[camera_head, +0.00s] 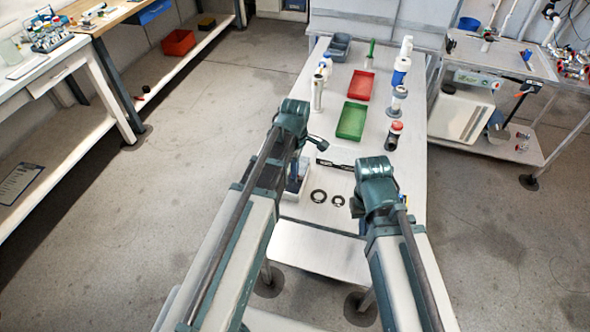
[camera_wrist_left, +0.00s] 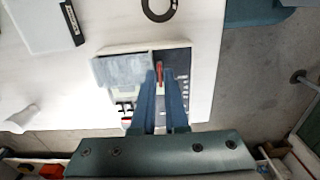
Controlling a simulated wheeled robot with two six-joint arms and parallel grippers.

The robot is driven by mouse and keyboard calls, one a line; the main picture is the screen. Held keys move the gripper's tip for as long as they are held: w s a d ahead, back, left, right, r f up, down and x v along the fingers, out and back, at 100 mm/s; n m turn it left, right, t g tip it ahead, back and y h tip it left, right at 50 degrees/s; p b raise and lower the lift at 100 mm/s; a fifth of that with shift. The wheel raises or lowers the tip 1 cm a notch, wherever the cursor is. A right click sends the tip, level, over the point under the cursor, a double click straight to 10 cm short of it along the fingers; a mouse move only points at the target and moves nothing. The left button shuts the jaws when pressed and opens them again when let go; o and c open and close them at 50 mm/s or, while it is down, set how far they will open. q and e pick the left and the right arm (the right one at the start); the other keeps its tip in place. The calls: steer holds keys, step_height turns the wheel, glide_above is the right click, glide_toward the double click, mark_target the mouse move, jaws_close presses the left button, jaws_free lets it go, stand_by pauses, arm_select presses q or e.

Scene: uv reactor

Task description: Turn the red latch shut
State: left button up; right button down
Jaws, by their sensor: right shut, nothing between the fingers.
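The red latch (camera_wrist_left: 159,70) shows as a thin upright red strip on the reactor in the left wrist view. The reactor (camera_wrist_left: 185,62) has a dark panel with pale marks and a grey plate on its left side. My left gripper (camera_wrist_left: 161,88) has its blue fingertips at the lower end of the latch, one on each side; contact is unclear. In the head view the reactor (camera_head: 294,187) stands below my left gripper (camera_head: 299,160), and the latch is hidden there. My right gripper (camera_head: 356,208) is shut and empty over the bench's right side, mostly behind its wrist.
Two dark rings (camera_head: 318,196) lie on the white bench (camera_head: 330,235) right of the reactor. A green tray (camera_head: 353,120), a red tray (camera_head: 360,84) and several bottles (camera_head: 394,133) stand farther back. A black-handled tool (camera_head: 335,164) lies between my arms.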

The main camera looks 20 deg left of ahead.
arm_select(q)
jaws_close()
steer(key=m, duration=0.9)
steer(key=shift+w+d, duration=0.1)
steer(key=shift+w, duration=0.05)
steer(key=m, duration=0.4)
steer(key=shift+m, duration=0.4)
steer(key=shift+d+m, duration=0.15)
steer(key=shift+m, duration=1.85)
